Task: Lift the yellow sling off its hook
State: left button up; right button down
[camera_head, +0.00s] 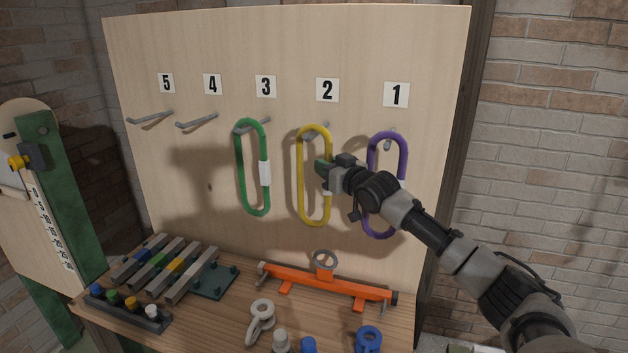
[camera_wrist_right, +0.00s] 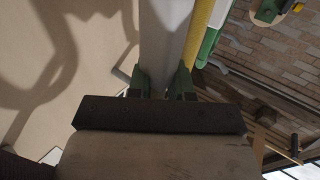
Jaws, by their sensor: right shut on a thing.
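The yellow sling (camera_head: 300,185) is a long loop hanging upright under the number 2, its top at hook 2 (camera_head: 321,129). My right gripper (camera_head: 322,171) reaches in from the right and is shut on the sling's right side, at its white sleeve. In the right wrist view the pale sleeve (camera_wrist_right: 164,40) runs between the green fingertips (camera_wrist_right: 160,82), and a yellow strand (camera_wrist_right: 204,20) shows beside it. The fingers hide part of the sling's right side in the head view. My left gripper is not in view.
A green sling (camera_head: 241,180) hangs to the left and a purple sling (camera_head: 403,155) to the right, partly behind my right arm. Hooks 4 (camera_head: 197,121) and 5 (camera_head: 150,118) are empty. An orange bar (camera_head: 335,284) and other parts cover the bench below.

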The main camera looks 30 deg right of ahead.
jog(key=shift+r, duration=0.1)
jog(key=s+a+r+b, duration=0.3)
jog(key=s+a+r, duration=0.5)
jog(key=s+a, duration=0.3)
jog(key=a, duration=0.2)
jog(key=shift+s+a, duration=0.35)
dwell(0.8)
jog(key=shift+a+f, duration=0.1)
jog(key=s+a+p, duration=0.3)
jog(key=s+a, duration=0.6)
jog(key=a, duration=0.1)
jog(key=shift+a, duration=0.3)
dwell(0.8)
